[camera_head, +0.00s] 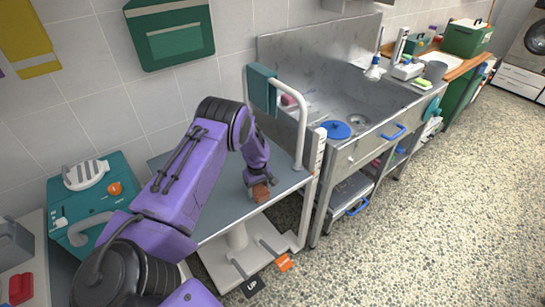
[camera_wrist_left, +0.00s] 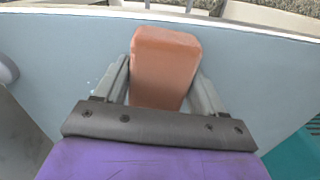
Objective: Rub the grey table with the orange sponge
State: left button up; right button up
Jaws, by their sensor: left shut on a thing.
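The orange sponge (camera_wrist_left: 165,62) is a block held between the two fingers of my left gripper (camera_wrist_left: 165,85) in the left wrist view. In the head view my left gripper (camera_head: 259,184) points down at the grey table (camera_head: 222,205), with the sponge (camera_head: 261,192) at its tip near the table's front right part. The sponge is at or just above the table top; I cannot tell whether it touches. My purple left arm hides part of the table's left side. My right gripper is not in view.
A white rail (camera_head: 303,110) with a green towel (camera_head: 262,88) stands at the table's right end. A teal unit (camera_head: 118,172) is at left. Pedals (camera_head: 284,262) lie below the table.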

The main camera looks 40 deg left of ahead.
pick_arm(q)
jog(key=shift+s+d+r+p, duration=0.1)
jog(key=shift+d+r+p, duration=0.2)
jog(key=shift+d, duration=0.05)
notch_tip(320, 180, up, 2)
jog(key=shift+r+p, duration=0.15)
jog(key=shift+p, duration=0.55)
notch_tip(320, 180, up, 5)
jog(key=p, duration=0.4)
jog(key=shift+r, duration=0.15)
